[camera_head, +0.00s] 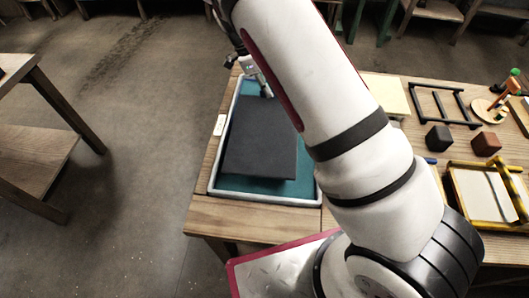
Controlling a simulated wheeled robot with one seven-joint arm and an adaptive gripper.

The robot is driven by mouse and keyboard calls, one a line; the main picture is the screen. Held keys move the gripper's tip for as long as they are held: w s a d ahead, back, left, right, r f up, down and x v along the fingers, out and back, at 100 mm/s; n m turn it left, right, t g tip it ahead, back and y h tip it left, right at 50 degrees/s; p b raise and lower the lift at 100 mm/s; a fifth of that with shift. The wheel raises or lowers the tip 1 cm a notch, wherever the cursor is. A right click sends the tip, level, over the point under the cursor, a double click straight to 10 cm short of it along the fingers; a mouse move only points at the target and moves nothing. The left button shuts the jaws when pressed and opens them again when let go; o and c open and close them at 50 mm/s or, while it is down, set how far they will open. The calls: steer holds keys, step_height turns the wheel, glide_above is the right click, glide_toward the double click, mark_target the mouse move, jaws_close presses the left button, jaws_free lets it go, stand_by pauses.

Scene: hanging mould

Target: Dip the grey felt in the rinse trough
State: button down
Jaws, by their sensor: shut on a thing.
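The grey felt (260,145) is a dark, flat, roughly rectangular sheet. It lies over or in the rinse trough (213,160), a pale-rimmed tray with teal inside, on the left end of the wooden table. Teal shows around the felt, mostly along its near and right sides. I cannot tell whether the felt touches the teal or hangs just above it. My gripper (266,92) is at the felt's far edge, shut on it. My arm hides part of the trough's right side.
A small white label (219,125) is at the trough's left. Right of my arm are a dark frame (443,104), a black block (439,138), a reddish-brown block (486,144) and a yellow-framed tray (452,190). Another wooden table (70,115) stands left, across open floor.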

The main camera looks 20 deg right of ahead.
steer(key=shift+r+p, duration=0.4)
steer(key=shift+r, duration=1.65)
